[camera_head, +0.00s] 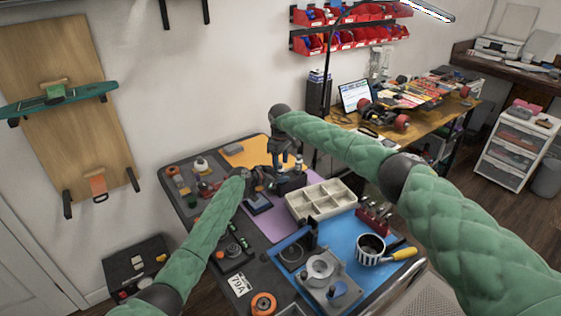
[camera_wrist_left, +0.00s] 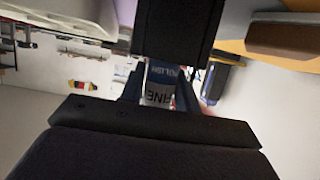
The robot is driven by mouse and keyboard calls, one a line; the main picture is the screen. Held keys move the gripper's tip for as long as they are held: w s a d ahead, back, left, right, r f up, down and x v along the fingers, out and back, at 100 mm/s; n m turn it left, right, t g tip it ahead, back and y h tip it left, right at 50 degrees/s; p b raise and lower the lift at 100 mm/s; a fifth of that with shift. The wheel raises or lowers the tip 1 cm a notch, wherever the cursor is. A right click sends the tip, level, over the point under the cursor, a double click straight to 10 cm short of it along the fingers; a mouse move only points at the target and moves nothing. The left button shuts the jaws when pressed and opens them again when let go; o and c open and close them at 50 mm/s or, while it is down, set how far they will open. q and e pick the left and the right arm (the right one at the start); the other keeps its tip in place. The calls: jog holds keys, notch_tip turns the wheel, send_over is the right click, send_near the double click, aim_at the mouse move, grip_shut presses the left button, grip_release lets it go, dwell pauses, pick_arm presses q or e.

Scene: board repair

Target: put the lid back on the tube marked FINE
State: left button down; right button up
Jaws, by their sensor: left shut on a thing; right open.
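The tube marked FINE (camera_wrist_left: 158,95) shows in the left wrist view, with a blue band reading POLISH and a white band reading FINE. My left gripper (camera_head: 264,182) is shut on it, with its fingers on both sides of the label. A large dark block hides one end of the tube, so I cannot tell whether that end is covered. My right gripper (camera_head: 287,164) is open and points down just behind and to the right of the left one, above a dark block (camera_head: 291,182). I cannot make out the lid in either view.
A cream divided tray (camera_head: 321,201) stands right of the grippers. A blue mat (camera_head: 349,272) holds a grey metal part (camera_head: 320,267). A striped cup (camera_head: 370,249) and a red rack (camera_head: 374,217) stand at the right. A purple mat (camera_head: 270,222) has bare room in front.

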notch_tip(320, 180, up, 12)
dwell(0.6)
pick_arm(q)
jog(key=c, duration=0.9)
grip_release()
jog(key=shift+c, duration=0.2)
pick_arm(e)
jog(key=shift+f, duration=0.1)
pick_arm(q)
jog(key=b+v, duration=0.2)
jog(key=v, duration=0.5)
jog(key=shift+a, duration=0.35)
pick_arm(e)
notch_tip(320, 180, down, 2)
jog(key=shift+f, duration=0.15)
pick_arm(q)
jog(key=shift+s+r, duration=0.15)
jog(key=shift+r, duration=0.05)
